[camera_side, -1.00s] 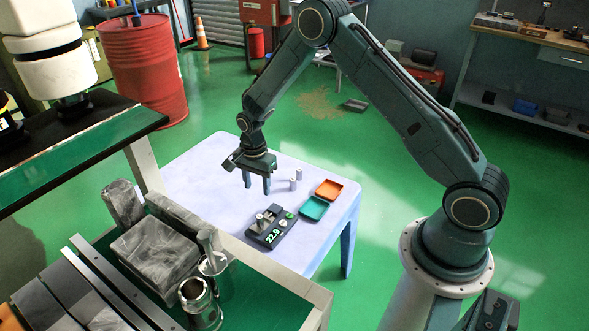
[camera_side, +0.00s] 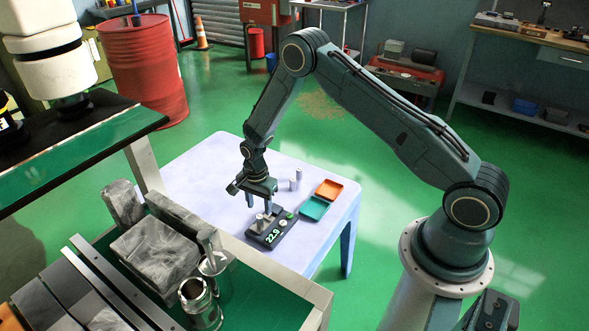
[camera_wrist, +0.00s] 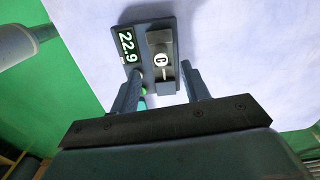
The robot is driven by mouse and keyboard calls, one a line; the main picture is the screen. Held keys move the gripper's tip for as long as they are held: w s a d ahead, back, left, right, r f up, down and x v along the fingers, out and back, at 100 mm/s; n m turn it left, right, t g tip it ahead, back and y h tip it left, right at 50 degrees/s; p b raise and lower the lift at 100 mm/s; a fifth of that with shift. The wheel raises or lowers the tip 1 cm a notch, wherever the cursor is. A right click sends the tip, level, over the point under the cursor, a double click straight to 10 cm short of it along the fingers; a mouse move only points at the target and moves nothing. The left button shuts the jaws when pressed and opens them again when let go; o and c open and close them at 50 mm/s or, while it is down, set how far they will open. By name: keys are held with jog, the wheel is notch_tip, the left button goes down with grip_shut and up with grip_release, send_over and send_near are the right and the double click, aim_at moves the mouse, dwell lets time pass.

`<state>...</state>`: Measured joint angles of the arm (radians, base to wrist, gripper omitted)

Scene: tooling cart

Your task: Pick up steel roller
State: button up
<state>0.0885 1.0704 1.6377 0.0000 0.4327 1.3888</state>
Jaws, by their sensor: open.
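A small steel roller (camera_side: 261,221) sits on a dark measuring gauge (camera_side: 279,236) whose display reads 22.9. In the wrist view the roller's round end (camera_wrist: 161,61) shows on the gauge (camera_wrist: 146,26), between the lines of my two fingers. My gripper (camera_side: 260,206) is open, pointing down just above the roller; its fingertips (camera_wrist: 161,76) are on either side in the wrist view. I cannot tell how far the fingertips are above it.
A teal tray (camera_side: 314,208) and an orange tray (camera_side: 331,189) lie to the right of the gauge. The cart (camera_side: 318,297) with metal blocks and a steel cup (camera_side: 199,300) is close in front. The table's left part is clear.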

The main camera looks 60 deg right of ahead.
aim_at(259, 216)
jog(key=shift+f, duration=0.6)
jog(key=shift+w+a+f, duration=0.1)
jog(key=shift+f, duration=2.45)
grip_shut()
